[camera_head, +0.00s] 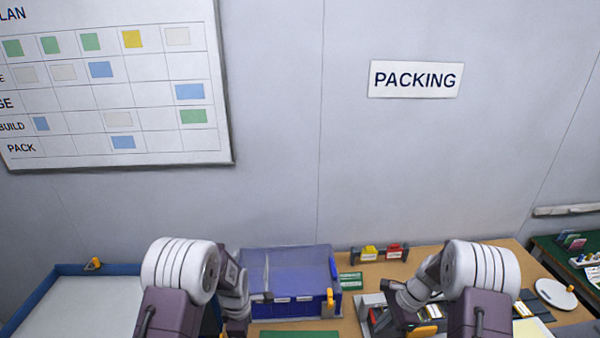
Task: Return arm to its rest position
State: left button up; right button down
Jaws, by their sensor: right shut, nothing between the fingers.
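My right arm comes in at the lower right, bent at a white ringed joint, with its wrist pointing left and down over the table. My right gripper (424,331) is at the bottom edge of the head view, partly cut off, and is shut with nothing held. My left arm stands at the lower left, bent in the same way. Its wrist runs down to the bottom edge, and its gripper is out of view.
A blue bin (290,262) stands on the wooden table (430,258) between my arms. A blue-rimmed tray (75,305) is at left. Small yellow and red bins (383,253) stand behind. A round white dish (556,294) lies at right. The wall behind carries a PACKING sign (416,79).

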jog(key=s+a+r+n+h+b, duration=0.1)
jog(key=a+r+n+b, duration=0.15)
jog(key=a+b, duration=0.3)
pick_arm(q)
jog(key=s+a+r+m+b, duration=0.2)
jog(key=s+m+b, duration=0.1)
jog(key=s+m, duration=1.3)
jog(key=shift+s+r+m+t, duration=0.3)
jog(key=shift+s+m, duration=0.1)
jog(key=shift+m, duration=0.5)
pick_arm(e)
jog(key=s+f+n+h, duration=0.2)
jog(key=s+n+h, duration=0.1)
jog(key=s+n, duration=1.1)
jog(key=shift+s+d+f+n+t, duration=0.15)
jog(key=shift+s+f+n+t, duration=0.25)
jog(key=shift+s, duration=0.55)
pick_arm(q)
jog(key=shift+w+a, duration=0.1)
jog(key=shift+w, duration=0.05)
pick_arm(e)
jog(key=shift+w, duration=0.15)
